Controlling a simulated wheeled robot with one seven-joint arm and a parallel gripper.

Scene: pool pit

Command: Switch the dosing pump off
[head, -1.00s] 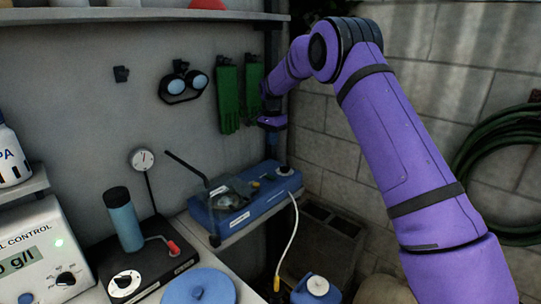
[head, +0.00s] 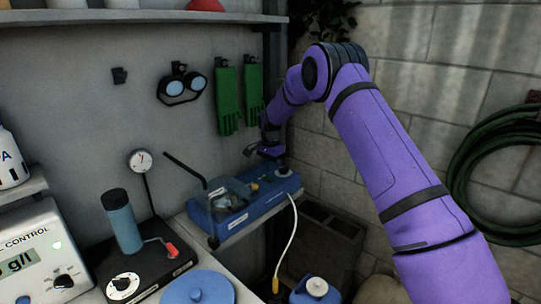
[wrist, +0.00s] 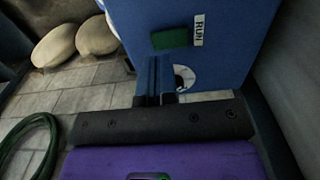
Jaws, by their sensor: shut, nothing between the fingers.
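The dosing pump (head: 232,208) is a blue box on a low ledge in the head view, with a clear cover over part of it. In the wrist view its blue face (wrist: 222,65) fills the upper middle. A green piece that looks like a switch or lamp (wrist: 172,39) sits there beside a white RUN label (wrist: 198,30). A white round part (wrist: 187,77) is partly hidden behind my fingers. My gripper (wrist: 160,62) is shut and empty, its tips just below the green piece in the picture. In the head view my gripper (head: 274,155) is just above the pump's right end; contact cannot be told.
A bent black rod (head: 185,170) stands at the pump's left. Green gloves (head: 227,98) and goggles (head: 182,86) hang on the wall behind. A green hose (head: 470,165) hangs at right.

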